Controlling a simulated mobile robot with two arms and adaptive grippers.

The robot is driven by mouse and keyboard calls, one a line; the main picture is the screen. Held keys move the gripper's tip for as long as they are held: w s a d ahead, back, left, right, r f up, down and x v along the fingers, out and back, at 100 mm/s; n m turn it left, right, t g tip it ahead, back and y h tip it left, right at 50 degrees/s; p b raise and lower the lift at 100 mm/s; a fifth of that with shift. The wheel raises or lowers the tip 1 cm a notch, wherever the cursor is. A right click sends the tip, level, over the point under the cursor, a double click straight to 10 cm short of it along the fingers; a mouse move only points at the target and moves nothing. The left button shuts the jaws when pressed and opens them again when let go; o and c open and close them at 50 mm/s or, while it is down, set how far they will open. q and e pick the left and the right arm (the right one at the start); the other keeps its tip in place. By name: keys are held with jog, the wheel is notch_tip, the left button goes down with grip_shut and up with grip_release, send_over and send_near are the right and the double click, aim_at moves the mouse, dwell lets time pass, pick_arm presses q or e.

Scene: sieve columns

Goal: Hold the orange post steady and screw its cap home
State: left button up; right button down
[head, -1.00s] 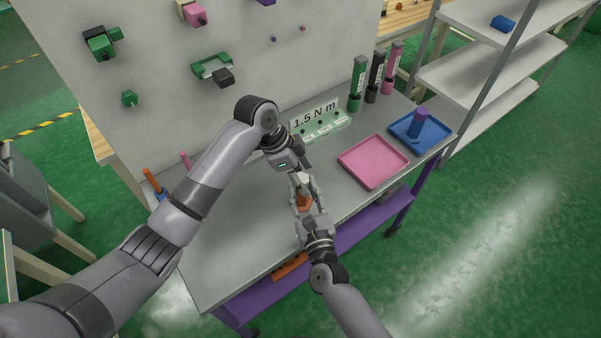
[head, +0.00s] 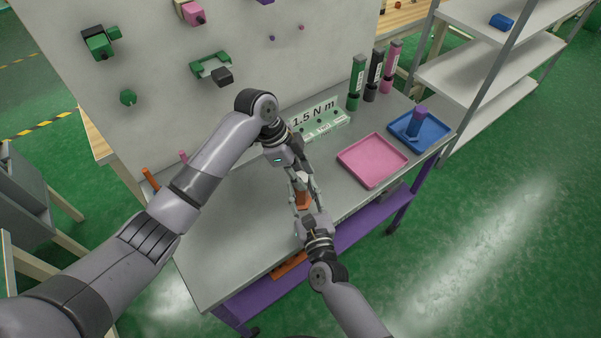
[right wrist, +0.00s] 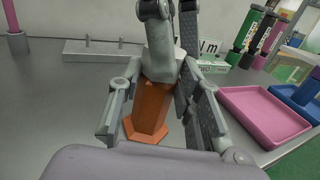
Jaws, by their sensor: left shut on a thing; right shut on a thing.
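The orange post (head: 303,200) stands upright near the front edge of the grey table. In the right wrist view the post (right wrist: 152,105) has flat sides and a wider foot on the table. My right gripper (head: 305,195) reaches in from the front, its fingers on both sides of the post and shut on it. My left gripper (head: 300,178) comes down from above and is shut at the post's top.
A "1.5 N m" sign (head: 314,111) stands behind. Several capped columns (head: 373,75) stand at the back right. The table's left half is mostly clear.

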pick_arm(q)
jog(key=shift+m+g, duration=0.3)
jog(key=shift+m, duration=0.5)
jog(key=o, duration=0.7)
jog(key=shift+m, duration=0.5)
jog(key=shift+c, duration=0.2)
jog(key=o, duration=0.5)
jog(key=shift+o, duration=0.2)
jog(key=shift+r, duration=0.1)
jog(key=v, duration=1.2)
jog(key=shift+d, duration=0.2)
jog(key=shift+w, duration=0.15)
pick_arm(e)
jog(key=c, duration=1.1)
grip_release()
